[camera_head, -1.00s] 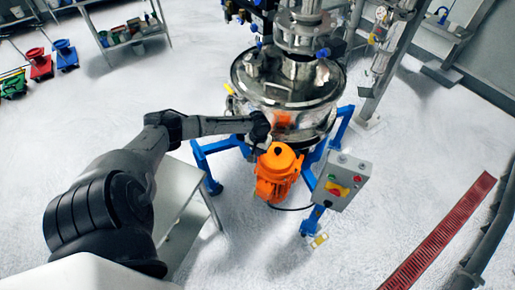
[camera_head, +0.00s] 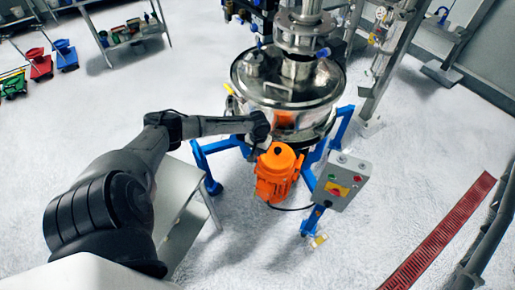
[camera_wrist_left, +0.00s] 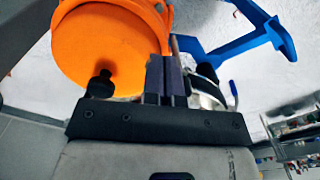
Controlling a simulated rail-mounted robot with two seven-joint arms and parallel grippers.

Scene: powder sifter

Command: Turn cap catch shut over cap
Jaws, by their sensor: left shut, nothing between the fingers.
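The steel sifter vessel (camera_head: 318,88) stands on a blue frame, with an orange motor (camera_head: 277,172) at its near side. My left gripper (camera_head: 259,140) is at the vessel's near left side, just above the motor. In the left wrist view the fingers (camera_wrist_left: 166,78) are shut with nothing between them. The orange motor (camera_wrist_left: 112,45) fills the area left of them, and a black knob (camera_wrist_left: 102,83) shows by its lower edge. Steel and black parts (camera_wrist_left: 208,88) lie just right of the fingers. I cannot make out the cap or its catch clearly. My right gripper is not in view.
A grey control box (camera_head: 343,180) with buttons is right of the motor. The blue frame (camera_head: 212,187) has a leg below my forearm. A grey metal table (camera_head: 185,200) is under my left arm. Open floor lies around, with a red grating (camera_head: 440,235) at right.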

